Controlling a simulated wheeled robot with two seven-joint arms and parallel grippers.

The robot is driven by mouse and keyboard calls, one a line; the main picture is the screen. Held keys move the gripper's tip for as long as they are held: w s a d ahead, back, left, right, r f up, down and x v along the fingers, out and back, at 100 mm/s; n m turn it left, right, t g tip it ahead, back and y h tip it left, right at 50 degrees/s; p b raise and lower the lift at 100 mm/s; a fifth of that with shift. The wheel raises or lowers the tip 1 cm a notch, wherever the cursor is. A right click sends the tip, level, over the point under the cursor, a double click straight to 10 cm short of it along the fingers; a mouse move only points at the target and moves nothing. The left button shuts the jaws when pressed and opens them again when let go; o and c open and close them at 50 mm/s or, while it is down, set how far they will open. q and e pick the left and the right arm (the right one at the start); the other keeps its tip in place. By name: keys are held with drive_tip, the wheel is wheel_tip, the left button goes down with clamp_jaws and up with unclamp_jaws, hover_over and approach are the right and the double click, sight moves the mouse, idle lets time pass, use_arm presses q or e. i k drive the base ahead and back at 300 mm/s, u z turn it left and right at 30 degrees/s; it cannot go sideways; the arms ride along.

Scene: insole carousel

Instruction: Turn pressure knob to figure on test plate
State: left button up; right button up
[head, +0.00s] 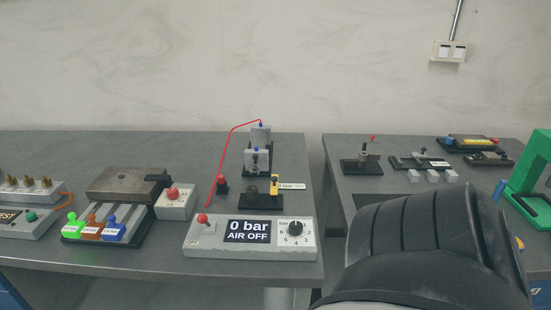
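The pressure knob (296,228) is a black round knob with a dial of figures, on the right of a light grey control box (256,249). Its display (247,231) reads "0 bar AIR OFF". A red-topped lever (203,219) stands at the box's left, above a small label that seems to read OFF. Behind the box, a small white plate (291,186) on a yellow post appears to be the test plate; its print is too small to read surely. Neither of my grippers is in view, and nothing touches the knob.
A grey fixture with a red hose (232,150) stands behind the box. A second table with small fixtures (362,164) is at right, partly hidden by my black arm.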

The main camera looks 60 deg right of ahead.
sight(295, 228)
drive_tip(key=k, duration=0.85)
drive_tip(key=z, duration=1.55)
drive_tip(key=i, duration=0.5)
drive_tip(key=u, duration=0.1)
